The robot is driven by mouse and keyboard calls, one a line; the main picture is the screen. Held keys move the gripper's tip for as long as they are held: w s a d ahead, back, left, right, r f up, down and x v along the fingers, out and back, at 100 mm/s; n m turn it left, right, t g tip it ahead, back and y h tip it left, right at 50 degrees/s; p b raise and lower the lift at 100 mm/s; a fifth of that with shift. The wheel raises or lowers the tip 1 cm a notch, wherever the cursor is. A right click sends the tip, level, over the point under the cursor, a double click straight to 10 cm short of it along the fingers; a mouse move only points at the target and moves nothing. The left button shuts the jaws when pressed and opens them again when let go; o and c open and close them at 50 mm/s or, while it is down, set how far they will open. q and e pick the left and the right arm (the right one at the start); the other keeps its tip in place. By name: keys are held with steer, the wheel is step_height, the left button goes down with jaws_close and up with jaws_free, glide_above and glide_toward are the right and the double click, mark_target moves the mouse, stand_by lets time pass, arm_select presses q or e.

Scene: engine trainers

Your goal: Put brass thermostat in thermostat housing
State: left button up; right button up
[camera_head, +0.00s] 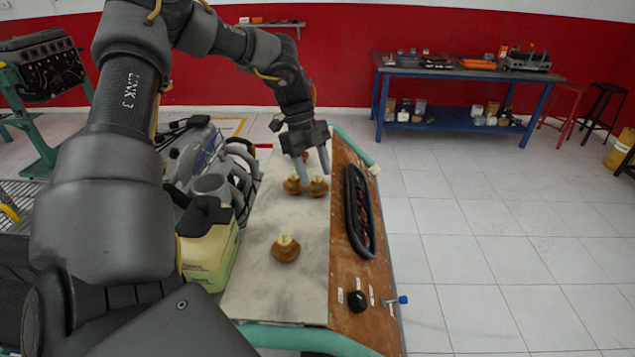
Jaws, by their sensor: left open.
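Several small brass thermostats lie on the pale bench top (262,290). One brass thermostat (285,249) stands alone nearer to me. Another thermostat (292,185) and a third (318,187) sit close together farther back. My left gripper (306,176) points down over this far pair, its fingers open. I cannot tell whether its fingertips touch or surround either one. An engine assembly (190,150) with grey parts and hoses stands left of the bench top. I cannot pick out the thermostat housing for certain. My right gripper is not in view.
A wooden panel (345,255) with a black oval ring (359,212), a black knob (357,301) and a blue-handled valve (395,300) runs along the right side. A yellowish container (208,255) stands at the left edge. Bench top around the near thermostat is clear.

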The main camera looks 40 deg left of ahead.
arm_select(q)
steer(key=shift+x, duration=0.8)
steer(key=shift+c, duration=0.4)
jaws_close()
steer(key=shift+r, duration=0.15)
steer(key=shift+w+r, duration=0.1)
steer(key=shift+r, duration=0.1)
step_height(320, 180, up, 17)
steer(key=b, duration=0.3)
step_height(320, 180, up, 10)
steer(key=p, duration=1)
glide_above(316, 177)
steer(key=shift+r, duration=0.2)
